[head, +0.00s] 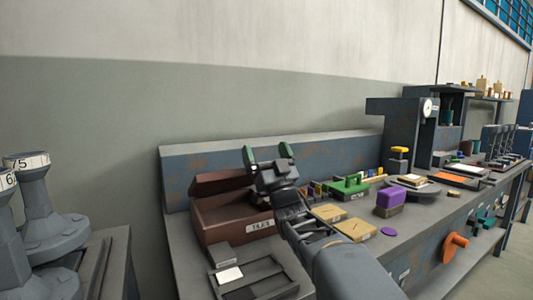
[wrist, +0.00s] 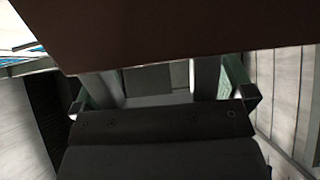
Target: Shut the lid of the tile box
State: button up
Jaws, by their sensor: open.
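The tile box (head: 225,222) is a brown box with a white label reading TILES, at the left end of the bench in the head view. Its lid (head: 220,183) stands raised at the back, tilted, and dark interior shows below it. My gripper (head: 269,153) is open and empty, with green-faced fingertips pointing up, at the right end of the lid and partly hiding it. In the wrist view a brown panel (wrist: 190,30), seemingly the lid, fills the top, close to my spread fingers (wrist: 165,85). I cannot tell whether they touch.
A grey tray (head: 262,281) with tiles lies in front of the box. Yellow blocks (head: 328,212), a purple block (head: 390,197) and a green piece (head: 348,185) stand to the right of my arm. A bench back wall (head: 330,150) rises behind the box.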

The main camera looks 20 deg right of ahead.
jog(key=shift+f, duration=0.1)
jog(key=shift+s+f, duration=0.2)
jog(key=shift+s, duration=0.1)
jog(key=s+d+p, duration=0.1)
jog(key=s+p, duration=0.1)
jog(key=s, duration=1)
jog(key=shift+d+f, duration=0.15)
jog(key=shift+d, duration=0.1)
jog(key=shift+s, duration=0.1)
